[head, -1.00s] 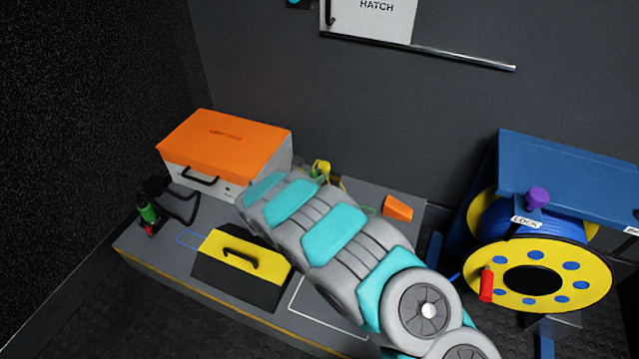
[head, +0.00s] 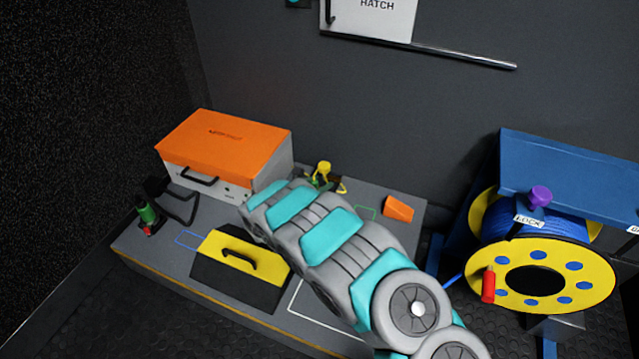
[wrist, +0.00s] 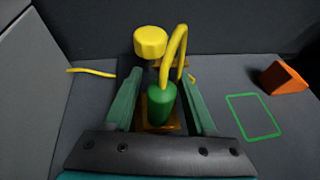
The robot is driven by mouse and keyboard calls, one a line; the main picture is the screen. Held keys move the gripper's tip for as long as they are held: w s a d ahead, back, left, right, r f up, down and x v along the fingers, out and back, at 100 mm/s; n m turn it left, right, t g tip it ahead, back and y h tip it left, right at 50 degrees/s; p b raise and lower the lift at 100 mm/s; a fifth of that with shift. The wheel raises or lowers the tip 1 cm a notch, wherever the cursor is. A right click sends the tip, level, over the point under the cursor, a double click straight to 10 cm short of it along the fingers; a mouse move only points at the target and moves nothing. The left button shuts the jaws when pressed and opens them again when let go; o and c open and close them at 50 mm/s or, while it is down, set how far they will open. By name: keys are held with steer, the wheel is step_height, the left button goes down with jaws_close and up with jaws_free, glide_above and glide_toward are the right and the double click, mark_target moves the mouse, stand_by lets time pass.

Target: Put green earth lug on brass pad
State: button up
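The green earth lug (wrist: 161,103) is a green cylinder with a yellow cable looping up from it. In the wrist view it stands on the small orange-gold brass pad (wrist: 148,126), between the two green fingers of my gripper (wrist: 162,78). The gripper is open, with gaps visible on both sides of the lug. A yellow knob (wrist: 150,41) stands just behind the lug and also shows in the head view (head: 322,167).
An orange-lidded case (head: 222,145) stands left of my arm, with a yellow-and-black handled box (head: 240,262) in front. An orange wedge (wrist: 283,78) lies right, beyond an empty green outline (wrist: 254,116). A cable reel (head: 540,272) stands far right.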

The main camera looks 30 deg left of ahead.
steer(key=shift+r, duration=0.1)
steer(key=shift+s+r, duration=0.15)
steer(key=shift+s, duration=0.05)
steer(key=p+v, duration=0.1)
steer(key=v, duration=1)
steer(key=shift+s+p, duration=0.3)
steer(key=shift+p, duration=0.05)
